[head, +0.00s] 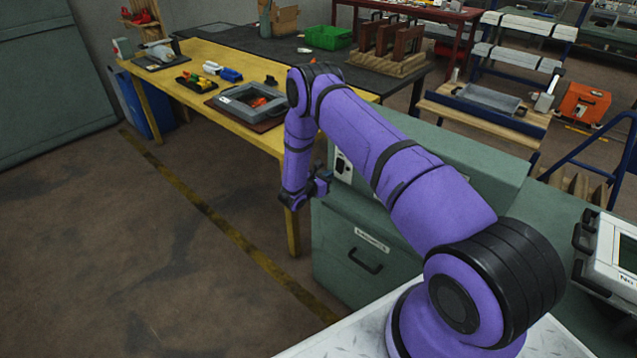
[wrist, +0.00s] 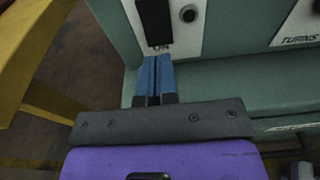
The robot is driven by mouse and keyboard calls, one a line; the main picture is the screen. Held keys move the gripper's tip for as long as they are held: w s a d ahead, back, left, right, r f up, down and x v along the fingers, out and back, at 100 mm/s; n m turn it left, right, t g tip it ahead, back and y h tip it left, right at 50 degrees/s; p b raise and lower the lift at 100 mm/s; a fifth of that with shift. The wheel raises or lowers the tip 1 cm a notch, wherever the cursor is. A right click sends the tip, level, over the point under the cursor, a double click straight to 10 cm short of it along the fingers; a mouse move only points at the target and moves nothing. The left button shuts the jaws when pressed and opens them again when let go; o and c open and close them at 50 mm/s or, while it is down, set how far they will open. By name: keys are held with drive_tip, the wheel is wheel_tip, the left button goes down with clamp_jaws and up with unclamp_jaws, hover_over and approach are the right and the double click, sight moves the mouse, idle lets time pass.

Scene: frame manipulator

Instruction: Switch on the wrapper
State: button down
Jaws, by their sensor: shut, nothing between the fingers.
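The wrapper is a grey-green machine (head: 440,165) to the right of the yellow table, with a white control panel (head: 343,166) on its near left end. In the wrist view the panel (wrist: 128,8) carries a tall black switch (wrist: 155,20) above the word ON, with a small round black part (wrist: 188,14) to its right. My gripper (wrist: 156,62) is shut and empty, its blue fingertips just below the ON lettering. I cannot tell whether they touch the panel. In the head view my gripper (head: 327,177) is beside the panel, partly hidden by my arm.
A panel marked TURNS (wrist: 298,38) is at the right in the wrist view. A green cabinet (head: 345,262) with a handle stands below the wrapper. The yellow table (head: 205,52) holds a grey tray (head: 247,103) and small parts. The floor at left is open.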

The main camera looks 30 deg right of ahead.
sight(338, 171)
drive_tip(key=shift+x, duration=1.8)
drive_tip(key=shift+d, duration=0.1)
drive_tip(key=shift+d+f+h, duration=0.2)
drive_tip(key=shift+d+h, duration=0.05)
drive_tip(key=shift+h, duration=0.05)
drive_tip(key=shift+a, duration=0.1)
drive_tip(key=f+v, duration=0.3)
drive_tip(key=v, duration=1)
drive_tip(key=shift+s+a, duration=0.2)
drive_tip(key=shift+a, duration=0.25)
drive_tip(key=shift+f, duration=0.1)
